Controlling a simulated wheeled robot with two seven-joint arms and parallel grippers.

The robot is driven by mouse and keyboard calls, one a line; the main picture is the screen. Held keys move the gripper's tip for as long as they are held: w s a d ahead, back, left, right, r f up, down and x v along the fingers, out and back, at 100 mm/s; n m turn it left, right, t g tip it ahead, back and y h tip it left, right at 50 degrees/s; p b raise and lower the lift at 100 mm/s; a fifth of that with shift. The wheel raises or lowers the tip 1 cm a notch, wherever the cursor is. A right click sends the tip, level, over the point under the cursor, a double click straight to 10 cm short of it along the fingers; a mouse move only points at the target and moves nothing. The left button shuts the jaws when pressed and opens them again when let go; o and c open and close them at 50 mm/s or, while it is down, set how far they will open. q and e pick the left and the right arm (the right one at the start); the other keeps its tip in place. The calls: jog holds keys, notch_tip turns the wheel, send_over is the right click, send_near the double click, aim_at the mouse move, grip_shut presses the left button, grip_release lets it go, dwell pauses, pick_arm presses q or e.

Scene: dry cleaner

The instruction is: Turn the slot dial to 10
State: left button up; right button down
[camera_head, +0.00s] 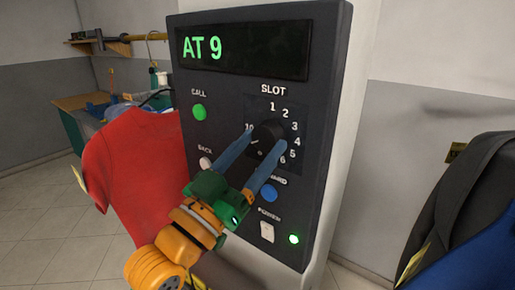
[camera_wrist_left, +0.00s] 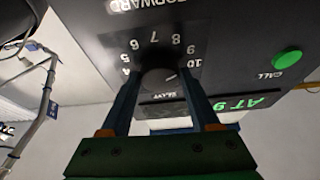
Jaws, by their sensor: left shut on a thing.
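The slot dial is a round black knob (camera_head: 268,131) on the dark control panel (camera_head: 224,100), ringed by white numbers. The green display (camera_head: 243,50) above it reads "AT 9". My left gripper (camera_head: 266,140) is shut on the knob, with one blue finger on each side. In the head view a pale mark on the knob points to the lower left, near the 10; the fingers hide some numbers. In the left wrist view the knob (camera_wrist_left: 158,82) sits between the fingers, with the 9 and 10 visible to its right. My right gripper is not in view.
The green call button (camera_head: 199,111) and white back button (camera_head: 206,163) are left of the dial. The blue forward button (camera_head: 268,193) and a white power switch (camera_head: 267,231) are below. A red garment (camera_head: 135,165) hangs at left, dark clothing (camera_head: 460,200) at right.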

pick_arm(q)
jog(key=m+g+h, duration=0.1)
jog(key=m, duration=0.2)
jog(key=shift+w+a+m, duration=0.1)
jog(key=shift+a+m, duration=0.05)
jog(key=shift+m, duration=0.25)
jog(key=shift+a+r+m+g+h, duration=0.1)
jog(key=shift+m+g+h, duration=0.4)
jog(key=shift+m, duration=0.5)
jog(key=shift+m+g+h, duration=0.3)
jog(key=shift+m+g, duration=0.4)
jog(key=shift+m, duration=0.3)
jog(key=o, duration=1.4)
jog(key=shift+w, duration=0.1)
jog(key=shift+c, duration=0.2)
jog(key=shift+a+f+b, duration=0.15)
jog(key=shift+f+b, duration=0.1)
jog(key=shift+b, duration=0.15)
jog(key=b+v, duration=0.3)
jog(key=v, duration=0.3)
jog(key=shift+s+a, duration=0.2)
jog(key=shift+s, duration=0.15)
